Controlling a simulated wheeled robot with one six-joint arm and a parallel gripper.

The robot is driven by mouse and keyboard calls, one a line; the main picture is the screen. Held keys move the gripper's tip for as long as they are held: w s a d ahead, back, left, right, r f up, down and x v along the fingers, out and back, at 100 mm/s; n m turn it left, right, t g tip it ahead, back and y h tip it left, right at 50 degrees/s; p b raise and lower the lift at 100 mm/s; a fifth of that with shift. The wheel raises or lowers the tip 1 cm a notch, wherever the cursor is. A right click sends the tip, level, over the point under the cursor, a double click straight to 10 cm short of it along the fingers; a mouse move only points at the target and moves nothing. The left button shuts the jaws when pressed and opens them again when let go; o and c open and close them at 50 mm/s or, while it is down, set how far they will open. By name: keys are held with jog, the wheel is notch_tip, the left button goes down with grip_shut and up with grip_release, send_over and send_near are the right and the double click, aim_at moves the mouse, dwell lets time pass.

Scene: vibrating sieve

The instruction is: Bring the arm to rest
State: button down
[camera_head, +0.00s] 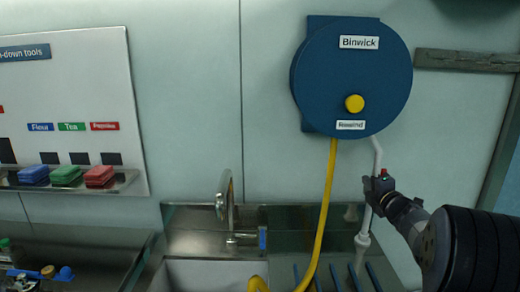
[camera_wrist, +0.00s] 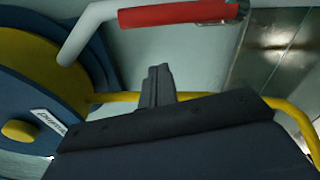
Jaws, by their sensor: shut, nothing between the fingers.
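My gripper (camera_head: 380,188) is at the right in the head view, beside a pale pipe (camera_head: 377,155) below a round blue hose reel (camera_head: 340,80). In the wrist view its dark fingers (camera_wrist: 157,85) are together, with nothing seen between them. The pale pipe (camera_wrist: 85,30) with a red sleeve (camera_wrist: 180,12) passes beyond the fingertips there, and a gap shows between them. The reel (camera_wrist: 95,60) is at the left of the wrist view. In the head view I cannot tell whether gripper and pipe touch.
A yellow hose (camera_head: 328,195) hangs from the reel to a steel sink counter (camera_head: 190,243) with a tap (camera_head: 225,195). A wall shelf (camera_head: 120,182) with blue, green and red blocks is at the left. The wall between shelf and reel is bare.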

notch_tip(320, 180, down, 9)
jog(key=a+n+g+h+b, duration=0.1)
jog(key=n+b, duration=0.3)
jog(key=n, duration=1)
jog(key=shift+w+a+h+b, duration=0.35)
jog(key=shift+a+h, duration=0.15)
jog(key=shift+h, duration=0.1)
